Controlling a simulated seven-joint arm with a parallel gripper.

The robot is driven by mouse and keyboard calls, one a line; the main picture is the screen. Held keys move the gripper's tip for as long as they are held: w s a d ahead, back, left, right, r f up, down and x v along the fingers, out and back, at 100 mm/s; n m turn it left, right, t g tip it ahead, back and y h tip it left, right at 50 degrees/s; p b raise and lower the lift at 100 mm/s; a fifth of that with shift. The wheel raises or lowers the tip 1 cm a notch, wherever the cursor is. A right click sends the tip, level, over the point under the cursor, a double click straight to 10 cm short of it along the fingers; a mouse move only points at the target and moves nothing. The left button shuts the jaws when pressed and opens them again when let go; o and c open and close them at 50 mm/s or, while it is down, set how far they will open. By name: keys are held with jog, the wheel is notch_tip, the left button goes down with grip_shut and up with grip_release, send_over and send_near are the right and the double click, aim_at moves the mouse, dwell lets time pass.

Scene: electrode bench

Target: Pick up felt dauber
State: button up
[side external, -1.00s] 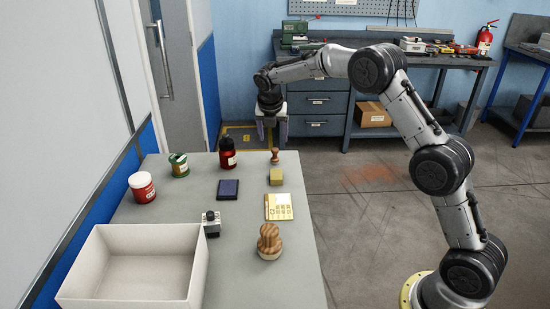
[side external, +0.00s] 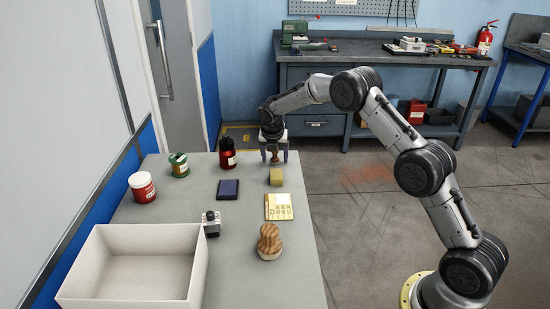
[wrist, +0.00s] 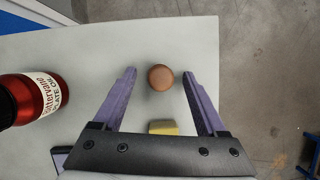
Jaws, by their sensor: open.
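A small tool with a round brown wooden knob, which looks like the felt dauber (side external: 275,158), stands upright near the far right edge of the grey bench. My gripper (side external: 275,155) is open and points down over it, one purple finger on each side. In the wrist view the round knob (wrist: 161,77) lies between the two fingertips (wrist: 159,72), with a gap on both sides. I cannot tell how far down the fingers reach around it. Its lower part is hidden beneath the knob in the wrist view.
A dark red bottle (side external: 227,154) stands left of my gripper. A yellow block (side external: 276,177) sits just nearer. A dark pad (side external: 228,188), a yellow card (side external: 278,207), a striped wooden knob (side external: 269,242) and a white bin (side external: 76,287) are farther forward.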

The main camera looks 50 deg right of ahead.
grip_shut()
dwell(0.3)
jog(key=shift+r, duration=0.15)
